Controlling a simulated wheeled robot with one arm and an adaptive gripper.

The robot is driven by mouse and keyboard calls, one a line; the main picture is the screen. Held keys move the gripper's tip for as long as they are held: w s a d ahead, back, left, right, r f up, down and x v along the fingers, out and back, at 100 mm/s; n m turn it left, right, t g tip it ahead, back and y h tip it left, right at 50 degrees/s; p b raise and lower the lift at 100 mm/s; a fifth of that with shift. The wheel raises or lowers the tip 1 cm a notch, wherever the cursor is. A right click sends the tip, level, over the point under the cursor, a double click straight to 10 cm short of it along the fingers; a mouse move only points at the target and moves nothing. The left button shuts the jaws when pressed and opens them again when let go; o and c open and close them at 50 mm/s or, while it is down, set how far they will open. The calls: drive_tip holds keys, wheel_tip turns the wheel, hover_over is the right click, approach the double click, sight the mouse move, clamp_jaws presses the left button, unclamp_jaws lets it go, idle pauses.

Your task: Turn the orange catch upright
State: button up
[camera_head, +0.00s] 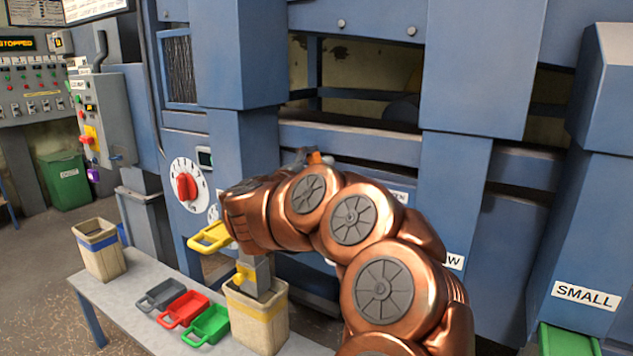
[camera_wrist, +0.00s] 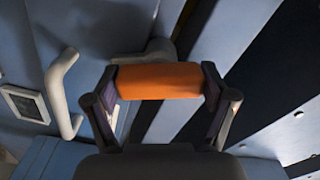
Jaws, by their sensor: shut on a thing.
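The orange catch (camera_wrist: 158,82) lies across the wrist view as a short orange bar. My gripper (camera_wrist: 160,88) has one finger at each end of it and is shut on it. A grey part shows just behind the catch's upper left. In the head view only a small orange bit of the catch (camera_head: 314,157) shows above my copper arm, against the blue machine. My arm hides most of my gripper there, and I cannot tell the catch's tilt from that view.
A grey curved handle (camera_wrist: 62,95) and a small display (camera_wrist: 26,104) are left of my gripper. A red dial (camera_head: 187,187) is on the machine. Below stands a bench (camera_head: 118,300) with coloured scoops and a tan bin (camera_head: 262,325). A blue panel (camera_head: 478,70) rises at right.

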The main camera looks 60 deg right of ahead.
drive_tip(key=shift+w+f+m+b, duration=0.1)
drive_tip(key=shift+f+m+b, duration=0.2)
drive_tip(key=shift+m+b, duration=0.85)
drive_tip(key=shift+r+m+b, duration=0.15)
drive_tip(key=shift+m+b, duration=0.5)
drive_tip(key=shift+m, duration=0.3)
drive_tip(key=o, duration=1)
drive_tip(key=shift+r, duration=0.1)
drive_tip(key=a, duration=1.2)
drive_tip(key=shift+s, duration=0.3)
